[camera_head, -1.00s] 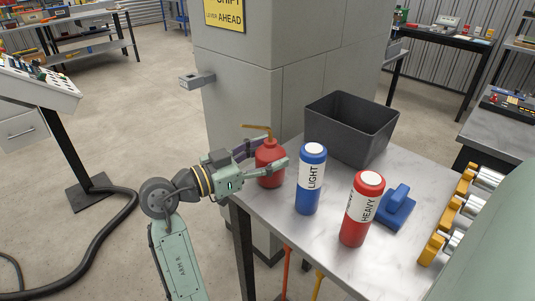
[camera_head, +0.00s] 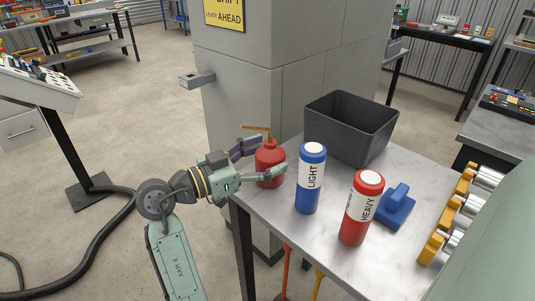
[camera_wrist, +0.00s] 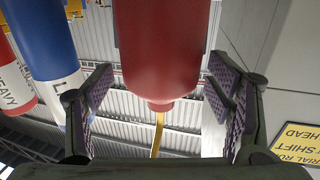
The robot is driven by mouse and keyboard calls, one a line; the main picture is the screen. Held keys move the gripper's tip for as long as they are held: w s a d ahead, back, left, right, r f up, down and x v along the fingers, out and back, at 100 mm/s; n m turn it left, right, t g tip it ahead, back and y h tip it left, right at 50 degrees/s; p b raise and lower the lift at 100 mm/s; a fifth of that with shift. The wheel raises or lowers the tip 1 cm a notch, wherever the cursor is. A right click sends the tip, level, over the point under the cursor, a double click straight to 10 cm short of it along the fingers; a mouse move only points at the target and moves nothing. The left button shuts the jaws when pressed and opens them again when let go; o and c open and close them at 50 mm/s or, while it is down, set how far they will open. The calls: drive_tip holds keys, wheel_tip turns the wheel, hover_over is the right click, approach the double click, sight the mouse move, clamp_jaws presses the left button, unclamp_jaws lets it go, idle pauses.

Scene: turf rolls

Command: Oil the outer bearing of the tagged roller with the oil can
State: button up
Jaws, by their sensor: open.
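The red oil can (camera_head: 270,167) with its thin brass spout stands upright at the table's near left corner. My gripper (camera_head: 265,158) is open, with one finger on each side of the can. In the wrist view the can (camera_wrist: 163,50) shows upside down between the spread fingers (camera_wrist: 160,95), with visible gaps on both sides. Several rollers (camera_head: 487,177) with yellow bearing blocks (camera_head: 465,187) are at the right edge. No tag on a roller is visible, and the large pale green body hides part of them.
On the table (camera_head: 285,225), a blue LIGHT bottle (camera_head: 309,190) stands close right of the can. Further right are a red HEAVY bottle (camera_head: 356,222) and a blue handled block (camera_head: 397,207). A dark open bin (camera_head: 350,128) is behind. A grey pillar (camera_head: 240,90) rises behind the can.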

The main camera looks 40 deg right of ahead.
drive_tip(key=w+a+b, duration=0.1)
drive_tip(key=a+b, duration=0.2)
drive_tip(key=a, duration=0.7)
drive_tip(key=shift+w, duration=0.3)
drive_tip(key=shift+r, duration=0.15)
